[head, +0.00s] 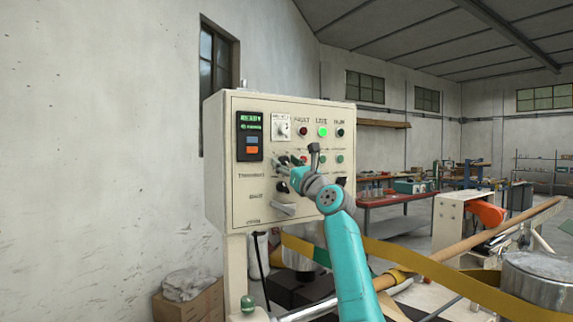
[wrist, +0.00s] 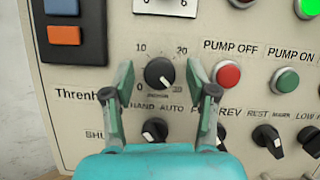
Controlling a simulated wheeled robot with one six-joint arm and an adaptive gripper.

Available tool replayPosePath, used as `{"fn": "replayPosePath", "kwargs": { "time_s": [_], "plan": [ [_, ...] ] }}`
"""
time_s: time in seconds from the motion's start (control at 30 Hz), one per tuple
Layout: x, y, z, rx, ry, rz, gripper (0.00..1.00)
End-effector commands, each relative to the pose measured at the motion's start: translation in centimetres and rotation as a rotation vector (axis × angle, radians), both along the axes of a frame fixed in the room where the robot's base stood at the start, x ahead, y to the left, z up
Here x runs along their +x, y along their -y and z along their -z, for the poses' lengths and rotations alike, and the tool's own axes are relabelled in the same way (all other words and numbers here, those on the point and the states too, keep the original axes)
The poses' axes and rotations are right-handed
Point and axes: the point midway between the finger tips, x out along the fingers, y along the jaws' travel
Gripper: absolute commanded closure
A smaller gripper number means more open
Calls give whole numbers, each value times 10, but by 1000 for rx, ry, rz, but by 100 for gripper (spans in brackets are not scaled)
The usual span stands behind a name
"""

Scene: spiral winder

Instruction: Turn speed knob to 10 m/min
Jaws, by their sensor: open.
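The speed knob (wrist: 160,73) is a round black knob on the cream control panel (head: 290,215). Its dial is marked 0, 10, 20 and 30, with 10 at upper left and 20 at upper right. My gripper (wrist: 159,74) is open, with one finger on each side of the knob in the wrist view. I see a gap between each finger and the knob, and cannot tell the depth. In the head view my teal arm and gripper (head: 286,165) hide the knob.
A red pump-off button (wrist: 228,74) and a green pump-on button (wrist: 285,81) sit to the right. A hand/auto switch (wrist: 155,130) is just below the knob, partly behind my gripper. A display unit (head: 250,136) is at the panel's upper left.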

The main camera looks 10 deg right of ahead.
Motion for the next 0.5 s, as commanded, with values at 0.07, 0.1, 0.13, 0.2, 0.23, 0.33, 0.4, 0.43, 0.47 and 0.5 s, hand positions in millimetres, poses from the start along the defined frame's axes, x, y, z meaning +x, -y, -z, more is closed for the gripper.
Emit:
{"fn": "replayPosePath", "kwargs": {
  "time_s": [0.07, 0.1, 0.13, 0.2, 0.23, 0.33, 0.4, 0.43, 0.47, 0.5],
  "plan": [
    [0, 0, 0, 0, 0, 0, 43],
    [0, 0, 0, 0, 0, 0, 45],
    [0, 0, 0, 0, 0, 0, 52],
    [0, 0, 0, 0, -1, 0, 70],
    [0, 0, 0, 0, -1, 0, 78],
    [0, 0, 0, 0, -1, 0, 100],
    [0, 0, 0, 0, -1, 0, 100],
    [0, 0, 1, -1, -1, 0, 100],
    [0, 0, 0, -2, -1, 0, 100],
    [0, 0, 0, -4, 0, -1, 100]
  ]
}}
